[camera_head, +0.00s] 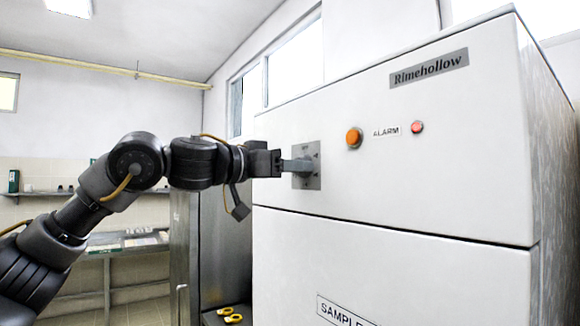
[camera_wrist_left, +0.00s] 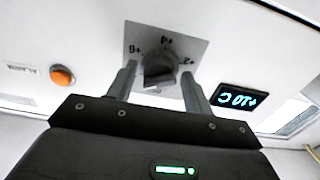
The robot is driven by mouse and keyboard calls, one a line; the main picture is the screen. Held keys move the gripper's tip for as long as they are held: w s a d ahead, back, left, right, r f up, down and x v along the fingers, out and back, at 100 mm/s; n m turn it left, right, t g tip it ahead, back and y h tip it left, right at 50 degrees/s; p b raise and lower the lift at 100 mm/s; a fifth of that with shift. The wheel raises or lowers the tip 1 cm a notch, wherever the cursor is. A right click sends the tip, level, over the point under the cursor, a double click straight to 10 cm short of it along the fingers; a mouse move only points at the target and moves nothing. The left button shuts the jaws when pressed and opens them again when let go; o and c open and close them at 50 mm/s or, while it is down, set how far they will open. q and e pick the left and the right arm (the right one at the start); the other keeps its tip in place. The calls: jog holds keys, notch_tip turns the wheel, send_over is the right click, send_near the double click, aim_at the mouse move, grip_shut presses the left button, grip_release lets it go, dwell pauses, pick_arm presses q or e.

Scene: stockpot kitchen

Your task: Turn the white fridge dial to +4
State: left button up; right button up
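The dial (camera_wrist_left: 160,72) is a dark grey knob on a square metal plate (camera_wrist_left: 135,32) on the front of the white fridge (camera_head: 400,170). In the left wrist view the plate's labels +6, +4 and +2 appear upside down, running left to right around the knob. A small pale mark shows on the knob's near lower edge; which label it indicates I cannot tell. My left gripper (camera_head: 300,165) reaches the plate (camera_head: 313,150) in the head view and hides most of the knob. In the left wrist view its fingers (camera_wrist_left: 160,69) are apart, one on each side of the knob, with visible gaps.
An orange button (camera_head: 354,138) and a red alarm light (camera_head: 418,127) sit right of the plate. A lit display (camera_wrist_left: 238,98) is on the fridge front in the left wrist view. A steel counter (camera_head: 130,248) and wall shelf (camera_head: 45,193) stand far left.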

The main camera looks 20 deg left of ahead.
pick_arm(q)
jog(key=c, duration=0.8)
jog(key=shift+o, duration=0.2)
jog(key=shift+m, duration=0.8)
jog(key=m, duration=0.2)
jog(key=shift+m, duration=0.3)
jog(key=shift+a+r+m+p, duration=0.1)
jog(key=shift+m+p, duration=0.3)
jog(key=shift+m, duration=4.4)
jog(key=shift+r+m+p, duration=0.1)
jog(key=shift+m+p, duration=0.25)
jog(key=shift+m, duration=4.75)
